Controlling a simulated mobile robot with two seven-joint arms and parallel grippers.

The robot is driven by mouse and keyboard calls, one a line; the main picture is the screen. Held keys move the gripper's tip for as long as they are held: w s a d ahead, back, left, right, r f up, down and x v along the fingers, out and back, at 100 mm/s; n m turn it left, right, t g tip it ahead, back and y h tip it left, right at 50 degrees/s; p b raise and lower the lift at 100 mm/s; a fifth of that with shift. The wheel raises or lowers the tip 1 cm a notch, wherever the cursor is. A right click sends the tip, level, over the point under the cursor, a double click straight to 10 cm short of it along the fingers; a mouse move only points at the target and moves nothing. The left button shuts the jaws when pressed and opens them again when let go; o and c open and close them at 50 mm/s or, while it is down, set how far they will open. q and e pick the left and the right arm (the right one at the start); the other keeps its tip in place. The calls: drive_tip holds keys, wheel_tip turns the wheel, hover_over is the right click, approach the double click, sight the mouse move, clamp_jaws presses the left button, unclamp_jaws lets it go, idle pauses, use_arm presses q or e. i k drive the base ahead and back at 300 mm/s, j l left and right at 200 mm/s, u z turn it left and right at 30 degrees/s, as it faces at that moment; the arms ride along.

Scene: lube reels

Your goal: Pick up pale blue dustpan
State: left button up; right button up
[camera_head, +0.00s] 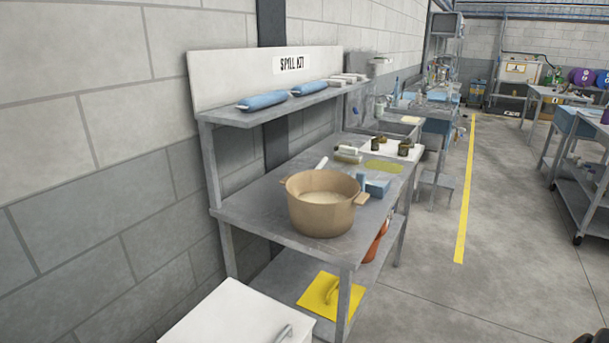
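A pale blue object (376,187), which looks like the dustpan, lies on the middle shelf of the grey metal bench (265,212). It is just behind and to the right of a large tan pot (318,215), which hides part of it. A raised blue part stands at its left side. Neither of my grippers shows in the head view.
Dark jars (404,147) and a yellow-green patch (384,166) are farther back on the bench. Blue rolls (263,101) lie on the upper shelf. A yellow item (323,296) is on the low shelf. A white box (238,318) stands in front. The right floor is open.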

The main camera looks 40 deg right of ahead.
sight(377, 189)
drive_tip(key=i+l+u, duration=0.1)
drive_tip(key=l+u, duration=0.25)
drive_tip(key=l, duration=0.7)
drive_tip(key=l+u, duration=0.35)
drive_tip(key=l, duration=0.75)
